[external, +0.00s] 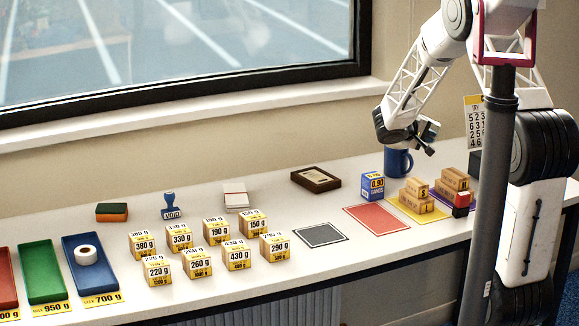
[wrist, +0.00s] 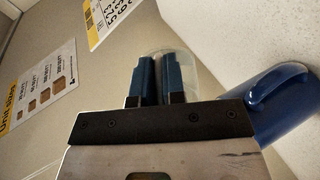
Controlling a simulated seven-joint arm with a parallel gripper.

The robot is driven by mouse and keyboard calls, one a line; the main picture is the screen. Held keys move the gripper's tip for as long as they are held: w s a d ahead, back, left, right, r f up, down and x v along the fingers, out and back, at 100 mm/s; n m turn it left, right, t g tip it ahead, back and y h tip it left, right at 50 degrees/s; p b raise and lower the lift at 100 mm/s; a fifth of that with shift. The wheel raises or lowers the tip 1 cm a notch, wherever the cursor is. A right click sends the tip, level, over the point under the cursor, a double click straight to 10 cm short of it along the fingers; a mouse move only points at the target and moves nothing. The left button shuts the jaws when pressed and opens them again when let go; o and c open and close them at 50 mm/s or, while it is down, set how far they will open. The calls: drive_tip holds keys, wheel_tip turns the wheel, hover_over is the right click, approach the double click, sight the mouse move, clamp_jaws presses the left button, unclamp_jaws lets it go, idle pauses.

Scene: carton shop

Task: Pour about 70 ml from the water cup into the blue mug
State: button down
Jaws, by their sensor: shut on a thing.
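My gripper (external: 427,148) is above the back right of the table, close over the blue mug (external: 398,163). In the wrist view my gripper (wrist: 157,80) has its two dark blue fingers close together, shut on a clear cup (wrist: 180,62), the water cup. The cup shows behind and beside the fingers; its water level cannot be made out. In the external view the cup is not clearly visible. The blue mug also shows in the wrist view (wrist: 285,105), at the right, with its handle towards the camera, apart from the cup.
A blue box (external: 372,186) stands in front of the mug. Brown cartons (external: 416,199) are stacked on a yellow mat at the right. A brown wooden tray (external: 316,180) lies to the left. Several weight-marked boxes (external: 190,262) stand farther left. A red mat (external: 383,219) is bare.

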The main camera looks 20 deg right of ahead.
drive_tip(key=shift+w+a, duration=0.1)
drive_tip(key=shift+a, duration=0.15)
drive_tip(key=shift+a, duration=0.2)
idle(0.3)
drive_tip(key=shift+w+a+f+h, duration=0.1)
drive_tip(key=shift+f+h, duration=0.05)
drive_tip(key=shift+h, duration=0.25)
drive_tip(key=shift+b, duration=0.3)
idle(0.3)
drive_tip(key=shift+a+h, duration=0.2)
drive_tip(key=shift+h, duration=0.2)
drive_tip(key=shift+r+n+b, duration=0.2)
drive_tip(key=shift+n+b, duration=0.1)
drive_tip(key=shift+b, duration=0.2)
drive_tip(key=shift+h, duration=0.4)
